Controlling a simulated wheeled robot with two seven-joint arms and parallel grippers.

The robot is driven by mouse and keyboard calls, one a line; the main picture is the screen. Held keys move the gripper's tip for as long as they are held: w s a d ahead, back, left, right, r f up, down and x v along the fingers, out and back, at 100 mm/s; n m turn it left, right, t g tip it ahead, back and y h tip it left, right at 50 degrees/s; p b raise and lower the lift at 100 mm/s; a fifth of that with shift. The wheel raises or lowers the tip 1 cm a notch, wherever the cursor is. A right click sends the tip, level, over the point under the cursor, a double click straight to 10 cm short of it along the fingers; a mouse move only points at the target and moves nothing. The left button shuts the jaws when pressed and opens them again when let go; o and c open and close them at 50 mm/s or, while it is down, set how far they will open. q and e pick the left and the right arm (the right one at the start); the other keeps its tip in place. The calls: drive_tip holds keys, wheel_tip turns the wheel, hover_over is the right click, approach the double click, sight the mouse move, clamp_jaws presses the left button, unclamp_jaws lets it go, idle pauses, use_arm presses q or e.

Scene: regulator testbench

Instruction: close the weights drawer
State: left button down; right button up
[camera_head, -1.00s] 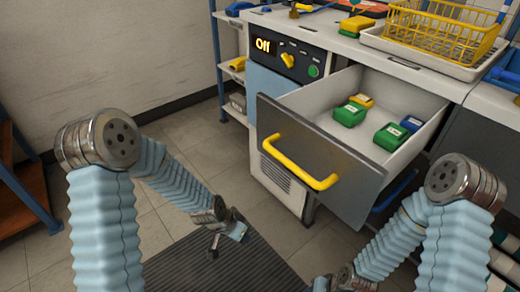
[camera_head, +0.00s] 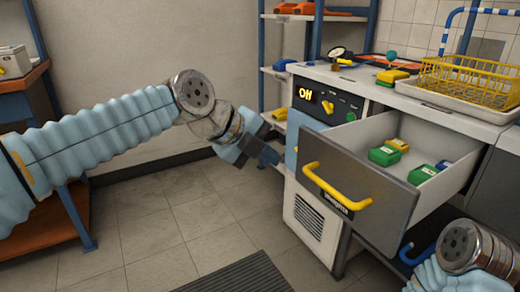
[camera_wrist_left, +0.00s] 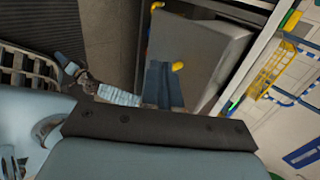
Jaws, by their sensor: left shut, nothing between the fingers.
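The weights drawer (camera_head: 385,205) is pulled open from the bench, with a grey front, a yellow bar handle (camera_head: 335,190) and a partly readable label below the handle. Green, yellow and blue weight blocks (camera_head: 384,156) lie inside. My left gripper (camera_head: 268,157) is shut and empty, left of the drawer front and apart from it in the head view. Its fingers show in the left wrist view (camera_wrist_left: 161,85), overlapping the grey drawer front (camera_wrist_left: 200,55); the handle is partly hidden behind them. My right arm shows at the lower right of the head view; its gripper is out of that frame.
The control panel (camera_head: 328,100) reads Off, with a yellow knob and green button. A yellow basket (camera_head: 470,83) stands in a white tray on the bench top. A blue-framed shelf (camera_head: 274,72) stands behind.

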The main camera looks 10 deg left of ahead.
sight(299, 158)
use_arm(q)
drive_tip(key=shift+w+d+f+p, duration=0.1)
drive_tip(key=shift+w+d+f, duration=0.4)
drive_tip(key=shift+w+d, duration=0.35)
drive_tip(key=shift+w+d+f+p, duration=0.15)
drive_tip(key=shift+w+d+f, duration=0.5)
drive_tip(key=shift+d, duration=0.45)
drive_tip(key=shift+w+d+f+p, duration=0.1)
drive_tip(key=shift+w+d+f, duration=0.3)
drive_tip(key=shift+w+d, duration=0.5)
drive_tip(key=shift+d, duration=0.15)
